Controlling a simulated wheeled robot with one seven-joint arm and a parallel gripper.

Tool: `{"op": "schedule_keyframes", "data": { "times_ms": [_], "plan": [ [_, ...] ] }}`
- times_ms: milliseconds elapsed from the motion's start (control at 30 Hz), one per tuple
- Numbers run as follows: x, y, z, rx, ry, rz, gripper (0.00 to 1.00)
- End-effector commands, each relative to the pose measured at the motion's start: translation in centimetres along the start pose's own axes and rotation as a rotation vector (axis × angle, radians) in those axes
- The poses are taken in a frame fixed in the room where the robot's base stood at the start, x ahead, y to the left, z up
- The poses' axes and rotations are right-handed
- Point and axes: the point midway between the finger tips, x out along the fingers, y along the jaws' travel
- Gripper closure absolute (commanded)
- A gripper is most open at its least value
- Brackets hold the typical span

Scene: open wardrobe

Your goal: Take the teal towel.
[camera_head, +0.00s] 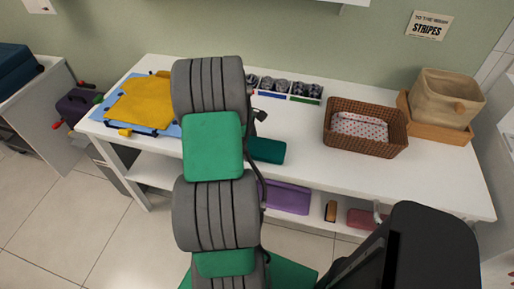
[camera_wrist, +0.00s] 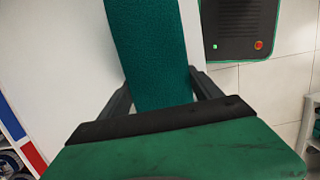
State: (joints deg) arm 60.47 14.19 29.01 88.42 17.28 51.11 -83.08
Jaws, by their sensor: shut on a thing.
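The teal towel (camera_head: 266,150) is a dark teal bundle, seen in the head view at the middle of the white table, just right of my arm. In the wrist view the towel (camera_wrist: 152,50) runs up from between the two dark fingers of my gripper (camera_wrist: 160,95). The gripper is shut on it, one finger at each side. In the head view my arm hides the gripper and the towel's left part. I cannot tell whether the towel touches the table.
The white table (camera_head: 295,150) holds a yellow cloth (camera_head: 142,103) on a blue board at left, a divided organiser (camera_head: 285,88) behind, and a brown basket (camera_head: 366,128) and beige bin (camera_head: 446,97) at right. A purple item (camera_head: 287,197) lies on the lower shelf.

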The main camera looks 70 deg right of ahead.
Motion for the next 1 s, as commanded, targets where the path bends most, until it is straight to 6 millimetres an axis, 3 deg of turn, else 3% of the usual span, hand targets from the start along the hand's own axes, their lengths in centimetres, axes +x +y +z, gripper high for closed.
{"op": "schedule_keyframes", "data": {
  "times_ms": [200,233,500,1000],
  "plan": [
    [0.0,0.0,0.0,0.000,0.000,0.001,0.49],
    [0.0,0.0,0.0,0.000,0.000,0.001,0.29],
    [-0.1,0.1,0.0,0.001,0.001,0.002,0.49],
    [-4.2,0.1,0.8,0.000,0.001,0.003,0.49]
  ]
}}
